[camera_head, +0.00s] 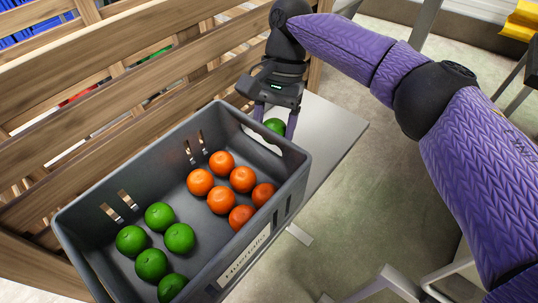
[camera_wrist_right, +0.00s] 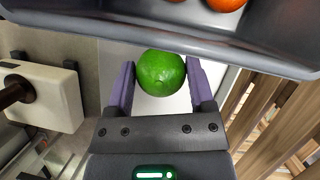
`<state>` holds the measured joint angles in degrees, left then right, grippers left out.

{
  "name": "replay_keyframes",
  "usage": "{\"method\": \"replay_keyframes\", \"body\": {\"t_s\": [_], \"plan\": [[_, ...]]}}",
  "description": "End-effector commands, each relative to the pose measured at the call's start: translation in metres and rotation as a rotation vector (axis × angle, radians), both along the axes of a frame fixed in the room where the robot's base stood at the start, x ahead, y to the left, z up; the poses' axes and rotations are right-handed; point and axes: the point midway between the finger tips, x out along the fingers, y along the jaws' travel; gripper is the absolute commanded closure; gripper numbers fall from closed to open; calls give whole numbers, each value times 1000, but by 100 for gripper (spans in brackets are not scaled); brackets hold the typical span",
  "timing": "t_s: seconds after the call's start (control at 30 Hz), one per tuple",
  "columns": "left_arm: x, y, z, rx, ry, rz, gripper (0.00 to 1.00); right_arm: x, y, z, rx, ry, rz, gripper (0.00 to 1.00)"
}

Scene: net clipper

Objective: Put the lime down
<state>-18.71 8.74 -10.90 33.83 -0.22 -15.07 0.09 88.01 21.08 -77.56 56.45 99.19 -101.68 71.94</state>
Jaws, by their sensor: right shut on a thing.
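A green lime (camera_wrist_right: 161,73) sits between the two purple fingers of my right gripper (camera_wrist_right: 160,85), which is shut on it. In the head view the right gripper (camera_head: 275,115) is at the far right end of the grey crate (camera_head: 285,192), just outside its rim, with the lime (camera_head: 275,126) partly hidden behind a finger. The grey table top (camera_head: 335,130) shows beneath and beside it. Inside the crate, several green limes (camera_head: 160,216) lie at the near left and several orange fruits (camera_head: 221,163) lie toward the right. My left gripper is not in view.
A wooden slatted rack (camera_head: 120,75) stands along the back and left of the crate. Bare table top lies to the right of the crate. A white label (camera_head: 245,257) is on the crate's front side. A yellow object (camera_head: 522,20) is at the far right.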

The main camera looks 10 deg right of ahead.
Motion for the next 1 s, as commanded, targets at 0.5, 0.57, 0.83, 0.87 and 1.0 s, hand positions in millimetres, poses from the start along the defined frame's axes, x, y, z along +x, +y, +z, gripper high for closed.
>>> {"method": "replay_keyframes", "body": {"t_s": [0.5,0.57,0.83,0.87,1.0], "plan": [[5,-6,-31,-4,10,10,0,0,0,-62,1,-1,1,98],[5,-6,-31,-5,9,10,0,0,0,-61,1,-1,1,98],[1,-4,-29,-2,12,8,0,0,0,-63,1,-1,1,1],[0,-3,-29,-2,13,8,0,0,0,-63,1,-1,1,0],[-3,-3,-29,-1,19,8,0,0,0,-63,1,-1,1,0]]}}
